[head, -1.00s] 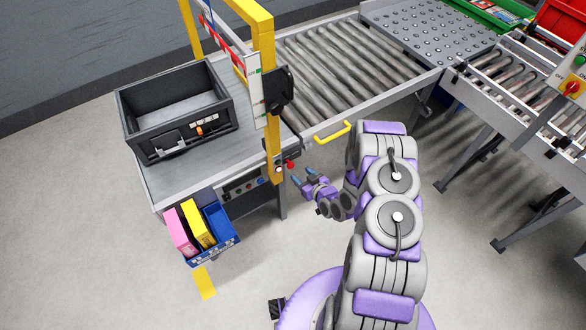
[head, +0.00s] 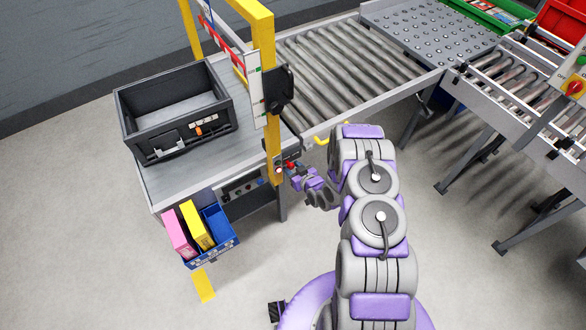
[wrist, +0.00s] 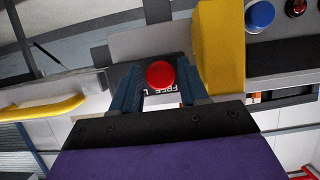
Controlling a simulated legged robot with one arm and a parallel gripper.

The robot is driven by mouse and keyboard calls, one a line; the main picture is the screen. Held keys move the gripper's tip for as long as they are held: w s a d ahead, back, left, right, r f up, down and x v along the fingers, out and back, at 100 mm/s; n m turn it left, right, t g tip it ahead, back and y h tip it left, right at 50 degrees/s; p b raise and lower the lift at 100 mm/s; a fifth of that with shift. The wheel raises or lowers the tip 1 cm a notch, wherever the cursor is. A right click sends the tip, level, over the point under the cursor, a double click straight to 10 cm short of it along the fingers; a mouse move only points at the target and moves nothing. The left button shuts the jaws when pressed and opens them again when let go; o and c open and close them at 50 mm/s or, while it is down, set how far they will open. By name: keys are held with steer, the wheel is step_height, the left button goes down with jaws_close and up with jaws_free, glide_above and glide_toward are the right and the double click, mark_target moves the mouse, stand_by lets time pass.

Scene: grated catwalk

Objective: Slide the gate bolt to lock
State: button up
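The bolt's round red knob (wrist: 160,74) sits in the middle of the wrist view, in front of a dark plate with a partly hidden label that reads "FREE". In the head view the red knob (head: 291,164) is a small spot beside the yellow post. My gripper (wrist: 158,88) is open, with one blue finger on each side of the knob and a gap showing on both sides. Whether the fingertips reach past the knob is hard to tell. In the head view my gripper (head: 290,172) is right at the knob, and the rest of the bolt is hidden.
The yellow post (head: 270,130) stands close beside the bolt. A yellow handle (wrist: 45,114) is at the left in the wrist view. A grey bin (head: 165,137) is on the table. Blue and red buttons (wrist: 260,14) are at upper right. Open floor lies below.

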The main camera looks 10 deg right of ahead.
steer(key=c, duration=0.7)
steer(key=d, duration=0.1)
steer(key=w+d, duration=0.1)
steer(key=d, duration=0.2)
steer(key=shift+w+d+r, duration=0.1)
steer(key=shift+w+d, duration=0.05)
steer(key=shift+w, duration=0.2)
steer(key=o, duration=1)
steer(key=shift+d, duration=0.15)
